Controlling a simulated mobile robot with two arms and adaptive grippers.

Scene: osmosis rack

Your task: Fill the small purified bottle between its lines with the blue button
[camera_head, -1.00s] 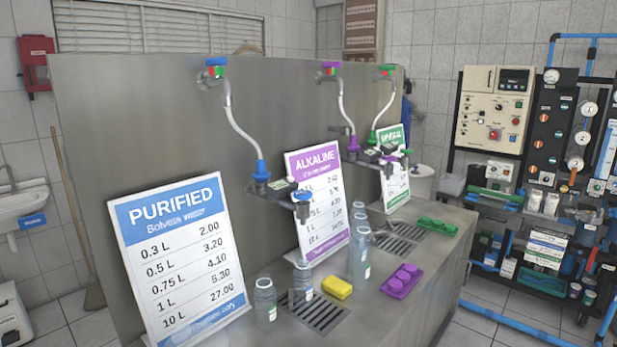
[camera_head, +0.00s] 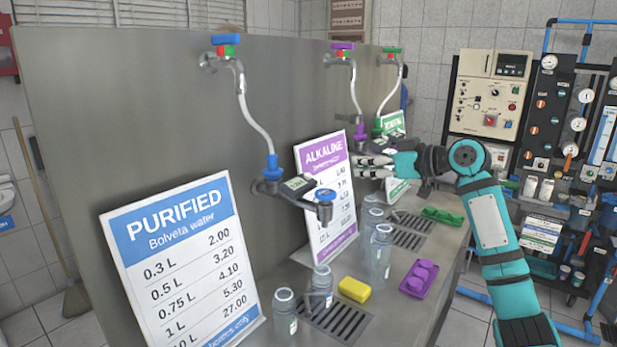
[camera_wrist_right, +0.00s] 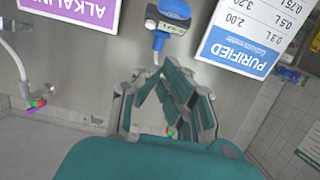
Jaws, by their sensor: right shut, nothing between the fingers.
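The purified dispenser (camera_head: 285,185) juts from the steel panel, with a blue cap (camera_head: 325,194) on its outer end; I cannot tell whether this is the button. The dispenser's blue end also shows at the top of the right wrist view (camera_wrist_right: 172,12). A small clear bottle (camera_head: 321,284) stands upright on the drain grate, below the spout. Another small clear bottle (camera_head: 284,318) stands left of the grate. Their lines and water levels are too small to read. My left gripper is out of view.
The purified sign (camera_head: 180,270) leans at the left, the alkaline sign (camera_head: 322,165) behind the dispenser. A yellow block (camera_head: 354,289), a purple holder (camera_head: 419,277) and taller bottles (camera_head: 380,253) stand on the counter. Free air lies between my right gripper and the counter.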

